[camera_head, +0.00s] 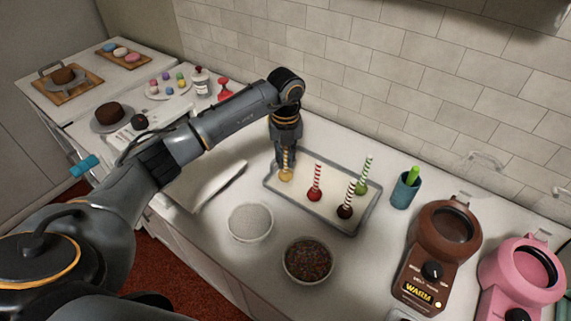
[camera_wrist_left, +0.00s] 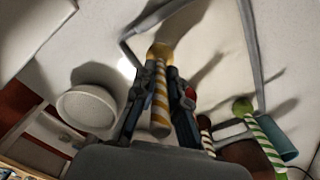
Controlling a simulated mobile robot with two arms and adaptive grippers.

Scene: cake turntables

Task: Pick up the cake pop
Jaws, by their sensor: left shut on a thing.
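Several cake pops with striped sticks stand stick-up on a grey-rimmed tray (camera_head: 330,227). The yellow cake pop (camera_head: 286,175) with a yellow-striped stick is at the tray's left end. It also shows in the left wrist view (camera_wrist_left: 160,95), its stick between the fingers. My left gripper (camera_head: 285,155) points down over it, shut on the stick. The red pop (camera_head: 314,194), the dark brown pop (camera_head: 345,211) and the green pop (camera_head: 361,188) stand to the right, apart from the gripper. My right gripper is not in view.
A bowl of white grains (camera_head: 250,222) and a bowl of sprinkles (camera_head: 309,260) stand in front of the tray. A teal cup (camera_head: 405,190), a brown melting pot (camera_head: 440,240) and a pink one (camera_head: 520,270) are to the right. The tiled wall is behind.

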